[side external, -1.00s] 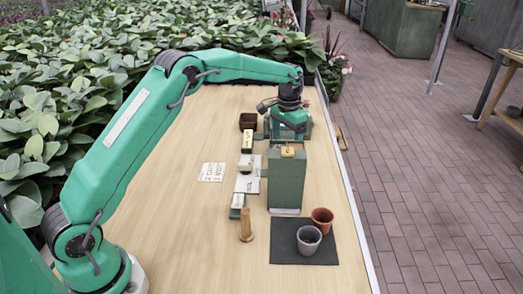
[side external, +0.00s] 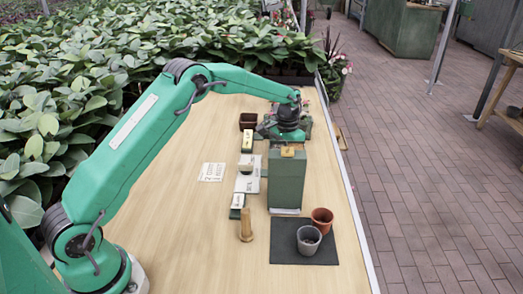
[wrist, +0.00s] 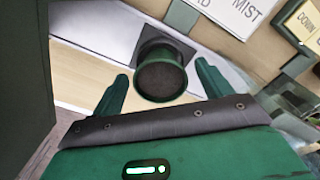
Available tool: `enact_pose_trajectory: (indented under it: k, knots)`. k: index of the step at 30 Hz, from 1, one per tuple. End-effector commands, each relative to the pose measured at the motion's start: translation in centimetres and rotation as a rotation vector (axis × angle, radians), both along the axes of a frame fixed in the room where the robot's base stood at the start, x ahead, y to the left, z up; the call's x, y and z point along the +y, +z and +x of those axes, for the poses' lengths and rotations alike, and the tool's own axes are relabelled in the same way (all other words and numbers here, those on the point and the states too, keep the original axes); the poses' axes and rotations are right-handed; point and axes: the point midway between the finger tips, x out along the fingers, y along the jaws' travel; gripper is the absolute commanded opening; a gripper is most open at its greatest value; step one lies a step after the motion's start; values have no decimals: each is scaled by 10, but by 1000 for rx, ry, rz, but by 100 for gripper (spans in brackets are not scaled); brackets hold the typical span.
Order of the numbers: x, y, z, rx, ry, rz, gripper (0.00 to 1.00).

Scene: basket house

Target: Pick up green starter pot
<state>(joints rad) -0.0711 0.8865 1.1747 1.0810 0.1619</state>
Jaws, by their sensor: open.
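The green starter pot (wrist: 162,80) shows in the wrist view, a small dark green round pot with a dark top, on a pale grey-and-white surface. My gripper (wrist: 162,70) is open, with one green finger on each side of the pot; small gaps show between the fingers and the pot. I cannot tell how deep the fingers reach along it. In the side view my gripper (side external: 284,134) is low behind the tall green box, and the pot is hidden there.
The tall green box (side external: 287,182) stands close in front of my gripper. A terracotta pot (side external: 322,217) and a grey pot (side external: 309,240) stand on a dark mat (side external: 286,248). A brown pot (side external: 248,121) is at the back. The table's left side is mostly clear.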

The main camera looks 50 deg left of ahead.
Motion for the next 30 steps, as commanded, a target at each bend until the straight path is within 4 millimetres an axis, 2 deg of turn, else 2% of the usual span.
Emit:
enact_pose_trajectory:
  k: [14,21,22,30]
  knots:
    - [0,0,0,-1,0,0,78]
    - [0,0,0,-1,0,0,33]
    - [0,0,0,-1,0,0,30]
    - [0,1,0,-1,0,0,30]
